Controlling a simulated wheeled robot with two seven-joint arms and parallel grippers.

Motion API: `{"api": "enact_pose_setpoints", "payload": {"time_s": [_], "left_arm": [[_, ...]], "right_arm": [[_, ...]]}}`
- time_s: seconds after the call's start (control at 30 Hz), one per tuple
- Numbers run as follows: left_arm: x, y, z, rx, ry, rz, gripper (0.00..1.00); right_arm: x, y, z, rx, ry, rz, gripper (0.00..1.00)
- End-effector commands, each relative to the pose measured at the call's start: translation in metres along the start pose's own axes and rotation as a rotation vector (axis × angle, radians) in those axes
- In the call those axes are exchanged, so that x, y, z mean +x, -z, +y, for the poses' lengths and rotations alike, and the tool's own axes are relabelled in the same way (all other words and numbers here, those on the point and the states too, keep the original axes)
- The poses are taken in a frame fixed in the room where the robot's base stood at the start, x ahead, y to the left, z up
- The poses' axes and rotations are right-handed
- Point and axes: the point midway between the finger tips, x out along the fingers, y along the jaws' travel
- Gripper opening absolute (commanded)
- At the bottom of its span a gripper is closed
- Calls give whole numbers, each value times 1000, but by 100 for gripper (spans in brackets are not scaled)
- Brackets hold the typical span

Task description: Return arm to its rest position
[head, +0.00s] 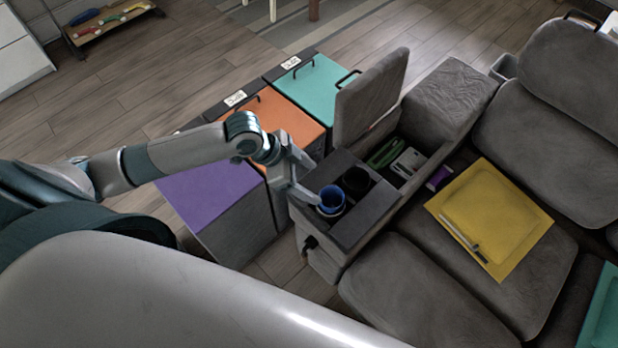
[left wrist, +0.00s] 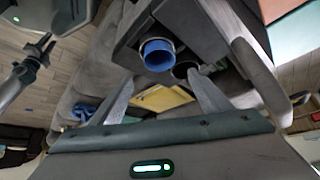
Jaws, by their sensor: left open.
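My left gripper (head: 313,183) is open and empty, beside the blue cup (head: 331,198) at the near end of the sofa console. The blue cup stands in the left cup holder of the console (head: 364,222). In the left wrist view the same cup (left wrist: 158,56) shows just beyond the spread fingers (left wrist: 160,78), with nothing held between them. My left arm (head: 190,152) reaches across from the left. Part of what looks like my right arm (left wrist: 28,70) shows at the left of the wrist view; its jaws are unclear.
Purple (head: 208,190), orange (head: 283,108) and teal (head: 312,88) lidded bins stand below and behind my left arm. The raised console lid (head: 371,95) stands just beyond the gripper. A yellow folder (head: 510,215) lies on the sofa seat. Open floor (head: 150,90) lies beyond the arm.

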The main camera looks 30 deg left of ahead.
Motion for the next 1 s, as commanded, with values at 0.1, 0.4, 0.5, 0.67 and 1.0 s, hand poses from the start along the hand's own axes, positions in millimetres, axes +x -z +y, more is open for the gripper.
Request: {"api": "enact_pose_setpoints", "payload": {"time_s": [0.1, 0.4, 0.5, 0.67, 1.0], "left_arm": [[-1, 0, 0, 0, 0, 0, 71], [0, 0, 0, 0, 0, 0, 71], [0, 0, 0, 0, 0, 0, 71], [0, 0, 0, 0, 0, 0, 71], [10, 5, 25, -18, 5, 11, 71]], "right_arm": [[0, 0, 0, 0, 0, 0, 31], [0, 0, 0, -1, 0, 0, 31], [0, 0, 0, -1, 0, 0, 31], [0, 0, 0, -1, 0, 0, 31], [0, 0, 0, -1, 0, 0, 31]]}}
